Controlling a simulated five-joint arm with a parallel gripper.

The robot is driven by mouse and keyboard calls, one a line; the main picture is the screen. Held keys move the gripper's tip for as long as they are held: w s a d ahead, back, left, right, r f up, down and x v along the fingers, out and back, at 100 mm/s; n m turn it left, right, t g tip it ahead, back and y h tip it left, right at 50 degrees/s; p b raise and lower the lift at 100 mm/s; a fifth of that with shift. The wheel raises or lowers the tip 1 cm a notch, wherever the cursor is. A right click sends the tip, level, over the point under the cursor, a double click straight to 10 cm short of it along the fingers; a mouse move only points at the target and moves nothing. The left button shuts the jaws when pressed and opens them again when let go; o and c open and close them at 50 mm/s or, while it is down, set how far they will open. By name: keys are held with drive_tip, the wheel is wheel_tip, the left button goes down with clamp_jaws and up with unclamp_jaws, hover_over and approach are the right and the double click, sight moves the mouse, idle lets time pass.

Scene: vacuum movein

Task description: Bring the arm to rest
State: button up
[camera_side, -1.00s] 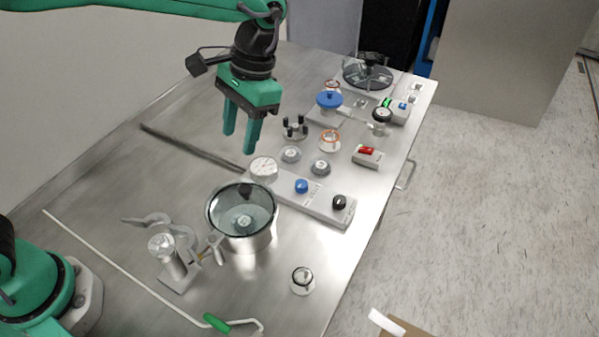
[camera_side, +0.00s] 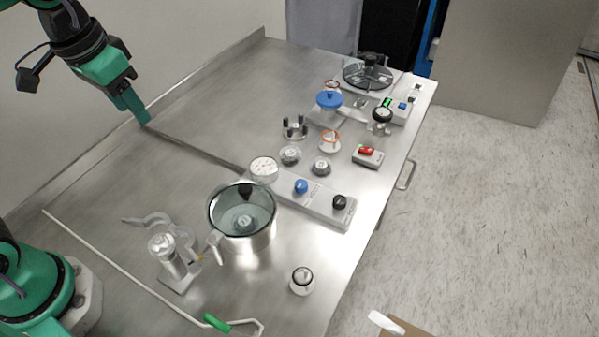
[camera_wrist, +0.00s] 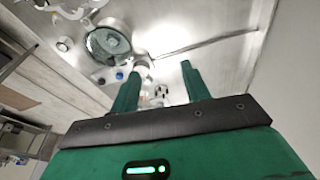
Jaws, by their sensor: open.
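My gripper (camera_side: 134,108) is at the upper left in the side view, green with a black wrist, held above the back left part of the steel table (camera_side: 200,95). Its fingers point down and to the right, and one finger largely hides the other there. In the wrist view my gripper (camera_wrist: 158,80) shows its two green fingers spread apart with nothing between them. It is clear of all the equipment.
A steel pot with a glass lid (camera_side: 243,218) stands mid-table. A gauge panel with blue and black knobs (camera_side: 318,200) is beside it. A clear pump-like device (camera_side: 172,262) and a white rod with green handle (camera_side: 130,275) are nearer. A fan-like rotor (camera_side: 368,72) is at the back right.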

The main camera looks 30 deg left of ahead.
drive_tip(key=s+a+f+n+t, duration=0.1)
drive_tip(key=s+a+t, duration=0.2)
drive_tip(key=s+a, duration=0.1)
drive_tip(key=shift+s+a+f, duration=0.25)
drive_tip(key=shift+s+f, duration=0.05)
drive_tip(key=shift+s, duration=0.6)
drive_tip(key=shift+o, duration=0.2)
idle(0.4)
